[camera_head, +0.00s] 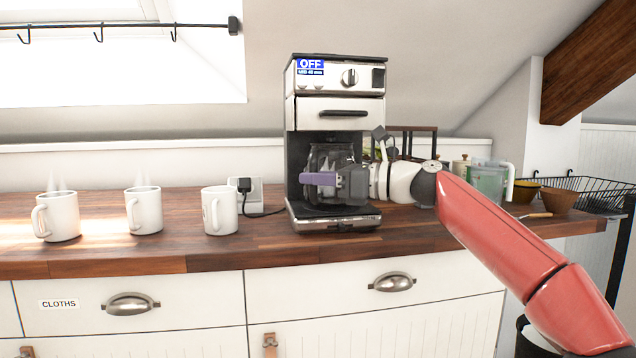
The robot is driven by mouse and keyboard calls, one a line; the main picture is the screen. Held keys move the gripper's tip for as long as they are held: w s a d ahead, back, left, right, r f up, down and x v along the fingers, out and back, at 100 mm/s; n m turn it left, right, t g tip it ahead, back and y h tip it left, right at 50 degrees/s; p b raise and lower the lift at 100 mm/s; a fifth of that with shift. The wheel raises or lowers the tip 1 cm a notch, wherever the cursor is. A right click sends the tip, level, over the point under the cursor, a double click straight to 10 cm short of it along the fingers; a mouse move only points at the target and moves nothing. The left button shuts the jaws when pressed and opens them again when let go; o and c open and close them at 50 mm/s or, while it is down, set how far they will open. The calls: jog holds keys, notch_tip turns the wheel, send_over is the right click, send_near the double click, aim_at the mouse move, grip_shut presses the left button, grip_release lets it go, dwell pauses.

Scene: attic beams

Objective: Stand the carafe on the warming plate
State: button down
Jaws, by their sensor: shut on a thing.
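The coffee machine (335,108) stands on the wooden counter, with a display reading OFF. The dark glass carafe (322,158) is inside its open bay, above the warming plate area. The carafe looks roughly upright. My gripper (338,182) reaches in from the right and is shut on the carafe, with a purple part showing at its left end. My gripper hides much of the carafe. The machine's base (335,217) shows below, but I cannot tell whether the carafe touches the warming plate.
Three white mugs, a left one (58,216), a middle one (144,210) and a right one (219,210), stand left of the machine. A plugged cord (262,213) runs beside it. A greenish jug (487,182), bowls and a wire rack (590,190) are at right.

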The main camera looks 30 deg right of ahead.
jog(key=shift+d+f, duration=0.1)
jog(key=shift+f, duration=0.3)
jog(key=c, duration=1.4)
grip_release()
jog(key=shift+f, duration=0.1)
jog(key=shift+o, duration=0.2)
jog(key=v, duration=1.2)
jog(key=shift+s, duration=0.15)
